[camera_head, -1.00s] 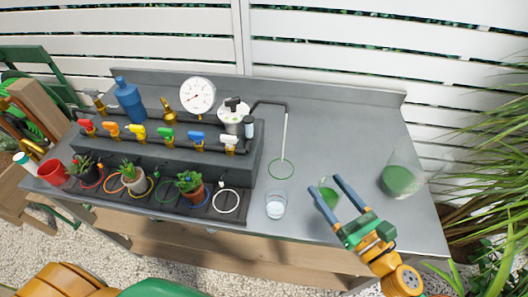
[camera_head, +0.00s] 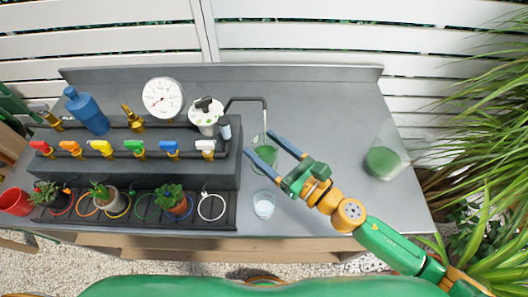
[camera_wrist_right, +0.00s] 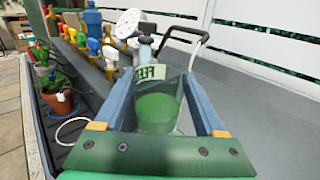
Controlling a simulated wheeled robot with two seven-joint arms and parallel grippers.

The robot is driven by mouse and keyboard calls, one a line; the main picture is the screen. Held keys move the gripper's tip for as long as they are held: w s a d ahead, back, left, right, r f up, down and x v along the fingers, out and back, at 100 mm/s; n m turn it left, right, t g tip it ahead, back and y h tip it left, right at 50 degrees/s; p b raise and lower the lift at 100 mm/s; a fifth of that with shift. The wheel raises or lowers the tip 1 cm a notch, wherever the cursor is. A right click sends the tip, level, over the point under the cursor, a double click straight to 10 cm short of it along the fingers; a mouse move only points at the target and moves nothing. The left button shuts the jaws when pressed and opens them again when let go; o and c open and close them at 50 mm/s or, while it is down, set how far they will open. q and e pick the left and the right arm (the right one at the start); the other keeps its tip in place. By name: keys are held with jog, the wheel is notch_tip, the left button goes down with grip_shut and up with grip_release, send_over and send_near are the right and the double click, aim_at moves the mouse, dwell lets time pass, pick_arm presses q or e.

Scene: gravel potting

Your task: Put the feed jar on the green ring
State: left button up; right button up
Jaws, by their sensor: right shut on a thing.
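The feed jar (camera_head: 264,156) is a clear vessel with green liquid and a label partly readable in the right wrist view (camera_wrist_right: 156,108). My right gripper (camera_head: 262,146) is shut on it, one finger on each side, and it looks upright. My left gripper is out of view.
A clear cup (camera_head: 264,205) stands just in front of the jar. A larger beaker of green liquid (camera_head: 384,161) stands at the right. The valve rack (camera_head: 190,176) with potted plants is to the left. The bench (camera_head: 325,110) is clear behind and right.

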aim_at(265, 152)
jog(key=w+f+b, duration=0.1)
jog(key=w+f, duration=0.1)
jog(key=w+f+b, duration=0.2)
jog(key=f, duration=0.1)
jog(key=shift+w+a+f, duration=0.15)
jog(key=shift+w+f, duration=0.15)
jog(key=f, duration=0.1)
jog(key=f+b, duration=0.2)
jog(key=shift+w, duration=0.25)
jog(key=shift+f, duration=0.25)
jog(key=shift+f, duration=0.15)
jog(key=o, duration=1.6)
jog(key=shift+c, duration=0.2)
jog(key=shift+r, duration=0.2)
